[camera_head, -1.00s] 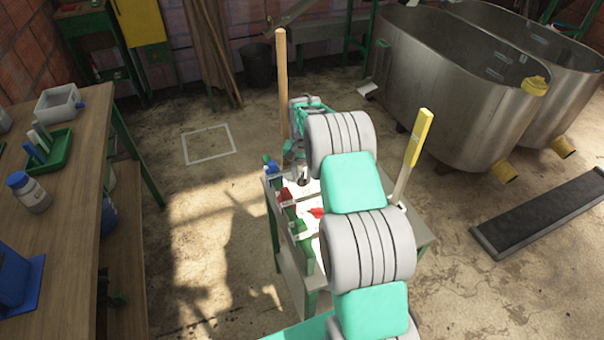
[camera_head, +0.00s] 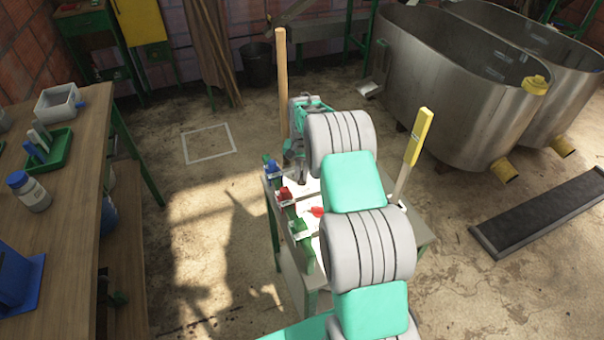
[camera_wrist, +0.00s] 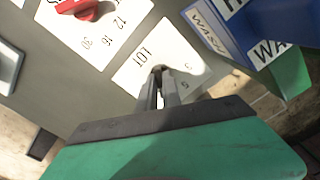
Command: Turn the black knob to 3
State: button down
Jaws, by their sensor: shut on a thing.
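A white dial plate (camera_wrist: 185,55) marked "LOT", with numbers partly hidden, is in the middle of the wrist view. My gripper (camera_wrist: 159,80) reaches onto this plate with its two dark fingers close together. It is shut on the black knob (camera_wrist: 158,69), of which only a small bit shows at the fingertips. The knob's pointer and the number it faces are hidden. In the head view my arm covers the knob and its plate.
A red knob (camera_wrist: 92,8) on another white plate (camera_wrist: 95,30) sits at the upper left of the wrist view. A yellow-topped stick (camera_head: 418,138) and a wooden pole (camera_head: 282,85) stand by the small table (camera_head: 425,240).

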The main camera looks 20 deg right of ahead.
jog(key=shift+n, duration=0.3)
jog(key=n+b, duration=0.2)
jog(key=n, duration=0.1)
jog(key=shift+f, duration=0.1)
jog(key=n+b, duration=0.2)
jog(key=n, duration=0.8)
jog(key=shift+n+b, duration=0.3)
jog(key=shift+b, duration=0.1)
jog(key=n, duration=0.4)
jog(key=shift+n, duration=0.3)
jog(key=c, duration=1.5)
grip_release()
